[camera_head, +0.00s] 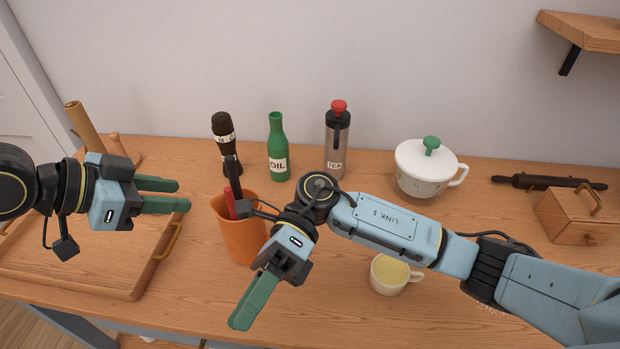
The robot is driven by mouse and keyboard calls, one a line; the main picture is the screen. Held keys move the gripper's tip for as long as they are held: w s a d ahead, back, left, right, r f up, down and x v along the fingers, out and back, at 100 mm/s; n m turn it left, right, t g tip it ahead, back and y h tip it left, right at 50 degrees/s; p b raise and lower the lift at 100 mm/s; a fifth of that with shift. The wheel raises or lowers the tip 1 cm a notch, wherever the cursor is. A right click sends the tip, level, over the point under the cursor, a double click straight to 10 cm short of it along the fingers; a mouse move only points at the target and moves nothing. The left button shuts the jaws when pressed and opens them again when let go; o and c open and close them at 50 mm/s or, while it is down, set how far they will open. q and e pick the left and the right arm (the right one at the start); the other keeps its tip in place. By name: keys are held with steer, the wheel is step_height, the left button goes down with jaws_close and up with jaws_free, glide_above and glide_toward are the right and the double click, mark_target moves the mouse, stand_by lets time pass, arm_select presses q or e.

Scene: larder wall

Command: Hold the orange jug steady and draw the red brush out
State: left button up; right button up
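The orange jug (240,238) stands upright on the wooden counter, left of the middle. A red piece (229,203), which looks like the red brush, shows at its mouth; the rest is hidden inside. A dark upright piece (233,172) also rises at the mouth. My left gripper (184,195) is open and empty, left of the jug, its fingers pointing towards it. My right gripper (241,318) is in front of the jug, pointing down and left, apart from the brush. Its fingers overlap in this view, so their opening is unclear. My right wrist covers part of the jug's right side.
Behind the jug stand a dark mill (223,135), a green oil bottle (278,150) and a tea flask (338,150). A white lidded pot (424,172), a cup (388,276) and a wooden box (577,217) are to the right. A wooden tray (95,284) lies left.

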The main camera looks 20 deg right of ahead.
mark_target(255, 229)
steer(key=w+d+r+n+t+h, duration=0.15)
steer(key=w+d+t+h, duration=0.65)
steer(key=w+d+t, duration=0.8)
steer(key=w+a+f+g, duration=0.1)
steer(key=a+f, duration=0.1)
steer(key=f, duration=0.2)
steer(key=w+a+f+g, duration=0.1)
steer(key=a+f, duration=0.1)
steer(key=f, duration=0.2)
steer(key=w+a+f+g, duration=0.1)
steer(key=a+f, duration=0.1)
steer(key=f, duration=0.2)
steer(key=shift+w+a+m, duration=0.1)
steer(key=shift+m, duration=0.15)
steer(key=shift+c, duration=0.4)
jaws_close()
arm_select(q)
steer(key=shift+o, duration=0.4)
steer(key=shift+f, duration=0.1)
